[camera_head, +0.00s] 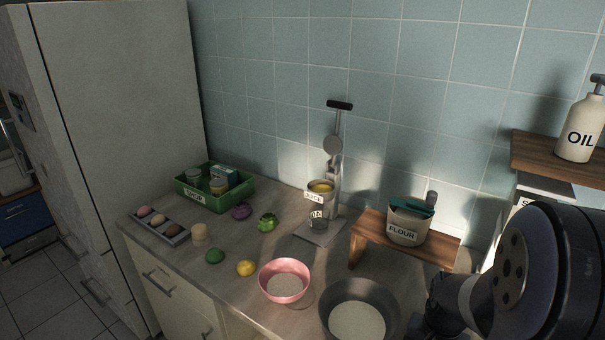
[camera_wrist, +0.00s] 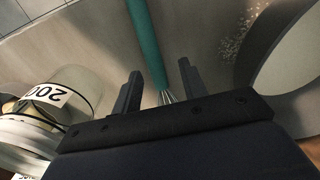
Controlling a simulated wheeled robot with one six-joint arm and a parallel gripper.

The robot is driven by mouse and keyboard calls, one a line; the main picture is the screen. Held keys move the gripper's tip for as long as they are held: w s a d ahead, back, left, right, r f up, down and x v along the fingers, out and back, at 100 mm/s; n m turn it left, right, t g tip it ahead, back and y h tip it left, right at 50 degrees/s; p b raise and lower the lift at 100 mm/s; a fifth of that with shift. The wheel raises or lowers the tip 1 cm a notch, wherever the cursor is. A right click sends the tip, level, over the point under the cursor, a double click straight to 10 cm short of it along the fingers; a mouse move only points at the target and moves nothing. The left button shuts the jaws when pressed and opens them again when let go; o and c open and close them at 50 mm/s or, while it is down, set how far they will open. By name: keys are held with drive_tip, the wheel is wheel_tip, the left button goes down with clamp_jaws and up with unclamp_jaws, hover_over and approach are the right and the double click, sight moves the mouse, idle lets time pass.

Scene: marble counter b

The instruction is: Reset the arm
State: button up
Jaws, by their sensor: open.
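My arm (camera_head: 540,275) fills the lower right of the head view, over the counter's right end. In the wrist view my gripper (camera_wrist: 159,69) is open, its two dark fingers spread apart. A teal rod-like handle (camera_wrist: 145,35) with thin metal wires at its lower end shows between the fingers. A gap shows on both sides of it, and I cannot tell how far it is from the fingers. In the head view my fingers cannot be made out.
A dark bowl (camera_head: 339,296) and a pink bowl (camera_head: 285,292) stand near the counter's front edge. A wooden stand holds the flour container (camera_head: 403,234). A lever press (camera_head: 333,165), green crate (camera_head: 206,201) and several fruits stand left. An oil bottle (camera_head: 577,135) is on the right shelf.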

wheel_tip(320, 180, down, 3)
drive_tip(key=shift+r, duration=0.15)
idle(1.0)
